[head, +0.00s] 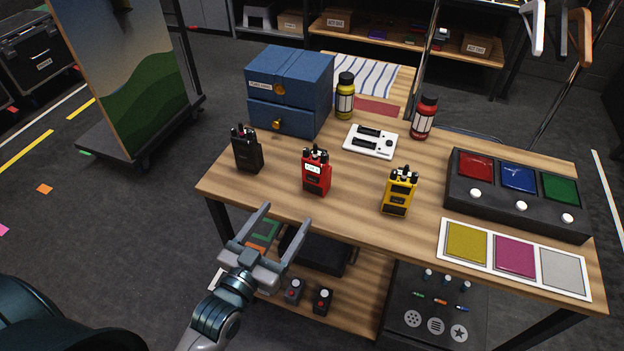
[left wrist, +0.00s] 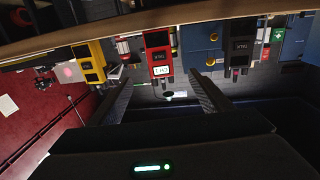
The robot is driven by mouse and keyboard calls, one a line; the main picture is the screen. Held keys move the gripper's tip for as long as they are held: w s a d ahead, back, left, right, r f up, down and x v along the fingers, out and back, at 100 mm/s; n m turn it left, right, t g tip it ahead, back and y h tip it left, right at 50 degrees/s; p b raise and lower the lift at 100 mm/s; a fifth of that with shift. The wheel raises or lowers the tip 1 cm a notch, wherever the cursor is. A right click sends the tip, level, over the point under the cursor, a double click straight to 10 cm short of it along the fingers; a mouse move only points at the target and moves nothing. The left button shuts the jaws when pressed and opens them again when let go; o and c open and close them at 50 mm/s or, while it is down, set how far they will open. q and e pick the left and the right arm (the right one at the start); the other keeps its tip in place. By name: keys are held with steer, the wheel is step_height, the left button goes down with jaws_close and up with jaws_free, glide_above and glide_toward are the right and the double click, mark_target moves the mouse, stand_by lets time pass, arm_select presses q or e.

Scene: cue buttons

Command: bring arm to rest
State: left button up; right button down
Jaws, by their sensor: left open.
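My left gripper (head: 277,232) is open and empty in front of the table's near edge, with its two fingers spread and pointing toward the tabletop. In the left wrist view its fingers (left wrist: 160,92) frame the red radio (left wrist: 159,55), with nothing between them. The red radio (head: 316,174) stands upright on the table, beyond the gripper and apart from it. A black radio (head: 247,152) stands to its left and a yellow radio (head: 398,194) to its right. My right gripper is not in view.
The wooden table (head: 350,220) also holds a blue drawer box (head: 290,90), a white charger plate (head: 371,141), two bottles and a dark button console (head: 515,205). A lower shelf (head: 345,290) with small items lies under the near edge. Open floor is at the left.

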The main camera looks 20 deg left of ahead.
arm_select(q)
steer(key=shift+f, duration=0.1)
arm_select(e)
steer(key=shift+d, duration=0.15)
arm_select(q)
steer(key=s+f+g, duration=0.3)
steer(key=f, duration=1.1)
steer(key=s+f+g+y+b, duration=0.1)
steer(key=s+f+g, duration=0.25)
steer(key=f, duration=1.05)
steer(key=s+f+g, duration=0.2)
steer(key=s+f, duration=0.2)
steer(key=f, duration=1)
steer(key=s+a+f+g, duration=0.1)
steer(key=s+f+g, duration=0.1)
steer(key=s+f, duration=0.5)
steer(key=s+a+f+g, duration=0.1)
steer(key=s+f+g, duration=0.2)
steer(key=s+f, duration=0.4)
steer(key=s+a+f+m+g+y+b, duration=0.1)
steer(key=s+f, duration=0.6)
steer(key=s, duration=0.9)
steer(key=shift+s+a+f+g, duration=0.2)
steer(key=shift+a+g, duration=0.35)
steer(key=shift+g, duration=0.6)
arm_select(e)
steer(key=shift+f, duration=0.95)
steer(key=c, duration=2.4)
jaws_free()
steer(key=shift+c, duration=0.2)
